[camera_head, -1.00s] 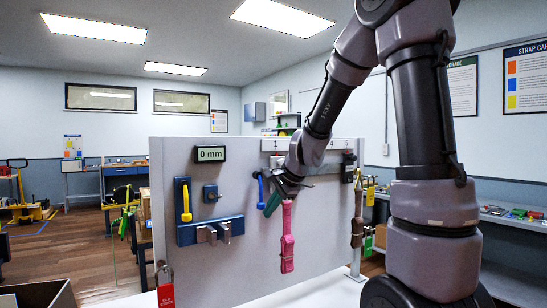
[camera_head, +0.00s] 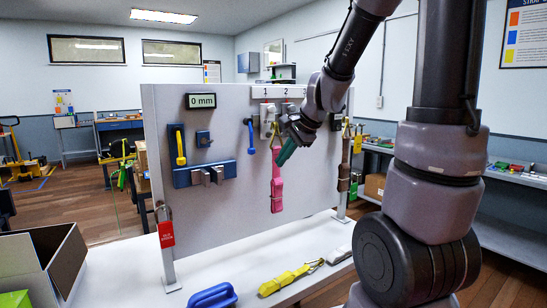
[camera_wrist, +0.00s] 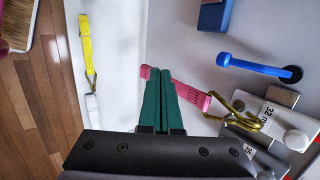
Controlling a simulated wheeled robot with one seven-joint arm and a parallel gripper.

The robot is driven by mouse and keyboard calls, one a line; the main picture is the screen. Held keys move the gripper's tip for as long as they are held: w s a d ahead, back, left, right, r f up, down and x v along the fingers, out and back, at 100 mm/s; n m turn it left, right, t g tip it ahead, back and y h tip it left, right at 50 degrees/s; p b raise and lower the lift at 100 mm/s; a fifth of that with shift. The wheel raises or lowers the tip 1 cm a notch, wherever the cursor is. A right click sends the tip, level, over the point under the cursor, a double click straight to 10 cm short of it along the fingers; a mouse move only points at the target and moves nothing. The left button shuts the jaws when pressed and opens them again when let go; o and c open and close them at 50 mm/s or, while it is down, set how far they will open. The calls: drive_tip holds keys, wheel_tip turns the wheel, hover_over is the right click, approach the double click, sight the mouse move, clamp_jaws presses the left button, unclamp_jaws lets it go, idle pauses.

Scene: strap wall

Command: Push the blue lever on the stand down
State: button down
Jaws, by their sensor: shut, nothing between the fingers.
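The blue lever (camera_head: 250,136) is on the white upright panel (camera_head: 225,215), left of the pink strap (camera_head: 277,190). In the head view its arm hangs downward from its pivot. In the wrist view the lever (camera_wrist: 255,67) runs from a dark round pivot at right to a rounded blue end. My gripper (camera_head: 282,163) has green fingers, shut and empty, right of the lever and apart from it. The fingertips (camera_wrist: 159,72) overlap the pink strap (camera_wrist: 185,90) in the wrist view; I cannot tell whether they touch it.
A yellow lever (camera_head: 180,147) on a blue plate and a blue bracket (camera_head: 205,174) are farther left. A display (camera_head: 201,101) reads 0 mm. Hooks numbered 1 and 2 are above the pink strap. A yellow strap (camera_head: 285,281) and blue handle (camera_head: 213,296) lie on the white table.

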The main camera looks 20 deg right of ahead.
drive_tip(key=s, duration=0.1)
drive_tip(key=s+d, duration=0.1)
drive_tip(key=s, duration=0.1)
drive_tip(key=shift+s+d+r, duration=0.15)
drive_tip(key=shift+s+d, duration=0.05)
drive_tip(key=shift+d, duration=0.2)
drive_tip(key=shift+r, duration=0.1)
drive_tip(key=s+r+n+t+h, duration=0.1)
drive_tip(key=s+r+n+h, duration=0.1)
drive_tip(key=s+r+n, duration=0.7)
drive_tip(key=s+r, duration=0.1)
drive_tip(key=s, duration=0.4)
drive_tip(key=shift+d+n, duration=0.15)
drive_tip(key=shift+n, duration=0.25)
